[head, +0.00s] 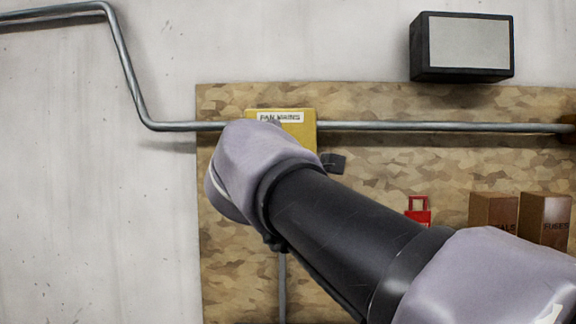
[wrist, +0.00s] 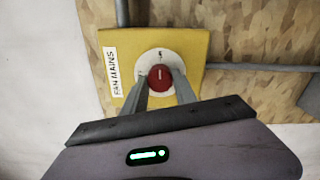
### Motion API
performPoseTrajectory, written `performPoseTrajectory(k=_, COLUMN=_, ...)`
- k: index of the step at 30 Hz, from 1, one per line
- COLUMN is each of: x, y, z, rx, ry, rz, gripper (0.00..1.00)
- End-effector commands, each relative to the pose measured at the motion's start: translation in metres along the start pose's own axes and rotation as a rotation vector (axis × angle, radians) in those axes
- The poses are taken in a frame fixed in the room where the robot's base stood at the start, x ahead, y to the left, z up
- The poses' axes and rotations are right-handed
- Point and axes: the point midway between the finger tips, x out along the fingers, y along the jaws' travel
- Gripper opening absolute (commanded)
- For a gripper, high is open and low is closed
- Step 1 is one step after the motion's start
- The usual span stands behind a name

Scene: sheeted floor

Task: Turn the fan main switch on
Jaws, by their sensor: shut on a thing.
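The fan main switch is a yellow box (head: 308,126) labelled "FAN MAINS", mounted on a wooden board; in the head view my arm covers most of it. In the wrist view the yellow box (wrist: 192,45) shows a white round dial plate (wrist: 160,55) with a red knob (wrist: 160,77) at its middle. A pale line on the knob points roughly toward a mark on the plate. My gripper (wrist: 160,84) is shut on the red knob, one finger on each side. Its fingers are hidden in the head view.
The patterned wooden board (head: 400,108) hangs on a pale wall. A metal pipe (head: 430,127) runs across it at the box's height. A red padlock (head: 418,212) and two brown boxes (head: 545,220) are at the lower right. A black-framed box (head: 462,47) is above.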

Motion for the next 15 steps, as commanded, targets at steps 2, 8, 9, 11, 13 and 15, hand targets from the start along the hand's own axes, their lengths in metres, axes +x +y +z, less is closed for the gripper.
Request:
performPoseTrajectory(k=2, x=0.0001, y=-0.0009, z=-0.0003, rx=0.014, ry=0.000, rz=-0.001, gripper=0.00)
performPoseTrajectory(k=8, x=0.0001, y=-0.0004, z=-0.0001, rx=0.031, ry=0.000, rz=-0.001, gripper=0.00)
performPoseTrajectory(k=9, x=0.0001, y=-0.0004, z=-0.0001, rx=0.032, ry=0.000, rz=-0.001, gripper=0.00)
performPoseTrajectory(k=11, x=0.0001, y=-0.0003, z=-0.0001, rx=0.032, ry=0.000, rz=-0.001, gripper=0.00)
performPoseTrajectory(k=13, x=0.0001, y=-0.0003, z=-0.0001, rx=0.032, ry=0.000, rz=-0.001, gripper=0.00)
performPoseTrajectory(k=15, x=0.0001, y=-0.0003, z=-0.0001, rx=0.032, ry=0.000, rz=-0.001, gripper=0.00)
